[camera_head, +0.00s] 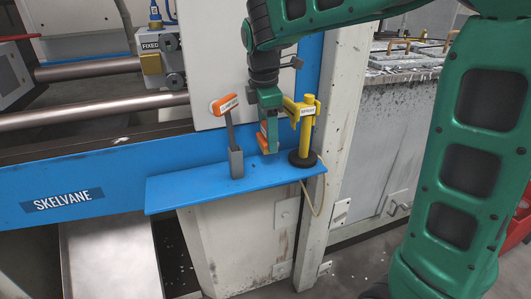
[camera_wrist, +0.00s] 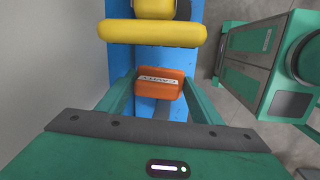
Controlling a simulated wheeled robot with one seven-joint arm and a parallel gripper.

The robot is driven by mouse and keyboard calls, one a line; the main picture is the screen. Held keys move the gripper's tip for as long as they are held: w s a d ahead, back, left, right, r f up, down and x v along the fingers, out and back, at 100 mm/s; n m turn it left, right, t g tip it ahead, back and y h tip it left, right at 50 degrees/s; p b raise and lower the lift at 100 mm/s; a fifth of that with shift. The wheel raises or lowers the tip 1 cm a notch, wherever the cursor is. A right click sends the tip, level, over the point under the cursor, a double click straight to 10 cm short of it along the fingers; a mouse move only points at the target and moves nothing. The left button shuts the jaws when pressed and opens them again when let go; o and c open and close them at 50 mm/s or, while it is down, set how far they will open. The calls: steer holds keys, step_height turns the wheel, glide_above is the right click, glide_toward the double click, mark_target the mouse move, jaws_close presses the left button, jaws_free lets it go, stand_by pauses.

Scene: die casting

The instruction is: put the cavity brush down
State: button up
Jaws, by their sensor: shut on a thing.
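My gripper (camera_head: 268,140) points down over the blue shelf (camera_head: 205,187). It is shut on an orange block with a white label, which I take to be the cavity brush (camera_head: 263,136). In the wrist view the orange top of the brush (camera_wrist: 158,88) sits between the two green fingers (camera_wrist: 158,98). The rest of the brush below is mostly hidden. I cannot tell whether its lower end touches the shelf.
An orange-topped tool (camera_head: 224,104) stands in a grey holder (camera_head: 236,163) left of my gripper. A yellow tool (camera_head: 304,128) stands on a round black base (camera_head: 302,159) close on the right; it also shows in the wrist view (camera_wrist: 153,32). A white panel is behind.

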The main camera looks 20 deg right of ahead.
mark_target(265, 126)
step_height(265, 126, down, 6)
steer(key=shift+w+f, duration=0.15)
steer(key=shift+f, duration=0.1)
steer(key=shift+w+f, duration=0.25)
steer(key=shift+f, duration=0.05)
steer(key=shift+f, duration=0.1)
steer(key=o, duration=1.2)
steer(key=r, duration=0.4)
steer(key=s+a+r, duration=0.1)
steer(key=r, duration=0.7)
steer(key=shift+s+a, duration=0.2)
steer(key=shift+s, duration=0.1)
